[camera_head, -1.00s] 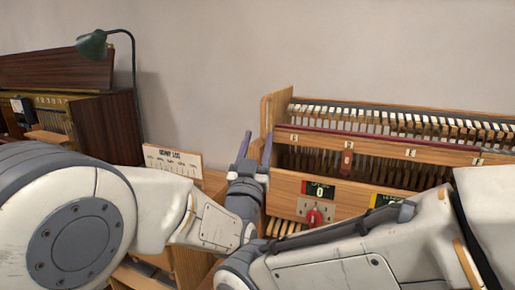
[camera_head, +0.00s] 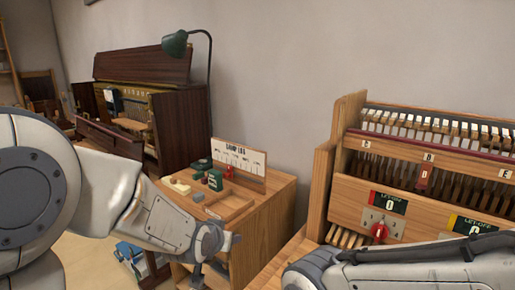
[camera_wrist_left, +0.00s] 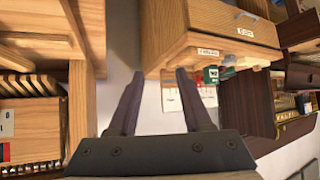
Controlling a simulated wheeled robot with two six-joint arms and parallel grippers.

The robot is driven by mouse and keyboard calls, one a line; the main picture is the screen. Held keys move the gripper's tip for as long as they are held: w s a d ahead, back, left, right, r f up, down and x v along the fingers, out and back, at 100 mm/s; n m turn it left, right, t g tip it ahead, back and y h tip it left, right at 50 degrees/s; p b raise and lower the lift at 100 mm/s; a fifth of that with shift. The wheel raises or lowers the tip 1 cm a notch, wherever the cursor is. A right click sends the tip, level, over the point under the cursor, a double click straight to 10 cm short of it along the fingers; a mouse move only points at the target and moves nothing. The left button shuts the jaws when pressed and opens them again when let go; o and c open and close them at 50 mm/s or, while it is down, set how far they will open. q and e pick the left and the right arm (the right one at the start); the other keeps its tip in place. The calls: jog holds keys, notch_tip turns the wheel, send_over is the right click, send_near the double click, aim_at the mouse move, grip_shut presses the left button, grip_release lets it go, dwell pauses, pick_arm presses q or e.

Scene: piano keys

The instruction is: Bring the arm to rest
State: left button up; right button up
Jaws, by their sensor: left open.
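My left arm (camera_head: 150,210) comes in from the left in the head view, its wrist low in front of the wooden side cabinet. My left gripper (camera_wrist_left: 160,95) is open and empty in the left wrist view; its two dark fingers stand apart with pale wall or floor between them. The fingers appear clear of the cabinet (camera_wrist_left: 225,25) beyond them; exact distance cannot be told. My right arm (camera_head: 400,268) crosses the lower right in front of the piano action model (camera_head: 345,190); its gripper is not in view.
The cabinet top (camera_head: 268,190) carries small green and red items, a tray and a white chart board (camera_head: 238,160). A dark upright piano (camera_head: 180,120) and a green lamp (camera_head: 176,43) stand behind. A blue-grey object (camera_head: 130,262) sits on the floor at left.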

pick_arm(q)
jog(key=s+a+f+n+g+y, duration=0.1)
jog(key=s+a+f+g, duration=0.35)
jog(key=s, duration=0.45)
jog(key=s+a+f+n+g+y, duration=0.1)
jog(key=s+a+f+g, duration=0.2)
jog(key=s+a, duration=0.4)
jog(key=s+d+r+m+g+p, duration=0.2)
jog(key=s+d+r+m+p, duration=0.4)
jog(key=s+d+r+p, duration=0.5)
jog(key=s+d+r, duration=0.3)
jog(key=r, duration=0.2)
jog(key=shift+s+r+m+h, duration=0.15)
jog(key=shift+s+m+h, duration=0.05)
jog(key=shift+m+h, duration=0.2)
jog(key=shift+g, duration=0.25)
